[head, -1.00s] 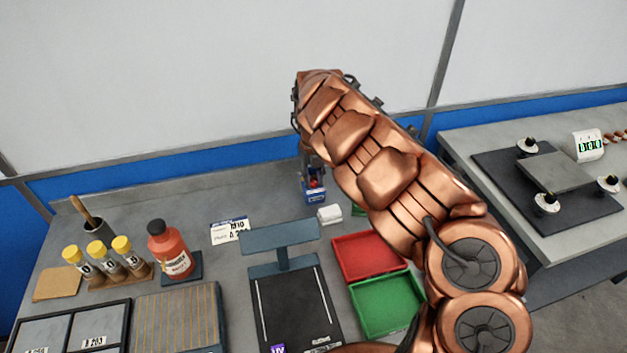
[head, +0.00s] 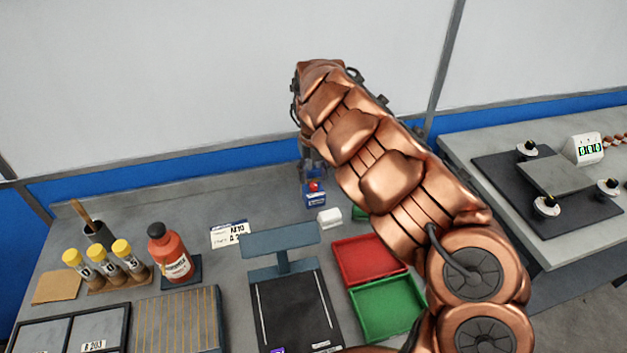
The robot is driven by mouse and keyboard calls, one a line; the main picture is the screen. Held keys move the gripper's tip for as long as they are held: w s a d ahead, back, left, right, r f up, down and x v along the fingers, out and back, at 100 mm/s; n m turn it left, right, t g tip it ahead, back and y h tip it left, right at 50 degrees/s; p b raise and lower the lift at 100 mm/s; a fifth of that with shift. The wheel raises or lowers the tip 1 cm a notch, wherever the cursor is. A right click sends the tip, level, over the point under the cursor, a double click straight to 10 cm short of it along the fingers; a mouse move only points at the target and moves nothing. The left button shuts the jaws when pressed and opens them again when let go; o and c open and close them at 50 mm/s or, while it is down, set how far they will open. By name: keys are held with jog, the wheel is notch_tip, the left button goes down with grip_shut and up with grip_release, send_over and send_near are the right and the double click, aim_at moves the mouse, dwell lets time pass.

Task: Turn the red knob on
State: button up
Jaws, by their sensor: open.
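The red knob (head: 313,186) sits on top of a small blue box (head: 315,200) near the back of the grey bench, a little right of centre. My gripper (head: 312,170) hangs just above and behind the knob in the picture, mostly hidden by my copper arm. Its dark fingers are open, and I see a small gap between them and the knob. The finger tips are too small to tell their exact placing over the knob.
A white block (head: 329,218) stands close to the blue box. A red tray (head: 369,259), a green tray (head: 388,306) and a dark stand (head: 279,238) are in front. An orange bottle (head: 171,254) and yellow-capped vials (head: 98,262) stand at the left.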

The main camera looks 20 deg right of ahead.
aim_at(313, 184)
notch_tip(313, 184, up, 9)
jog(key=shift+f, duration=0.15)
dwell(0.4)
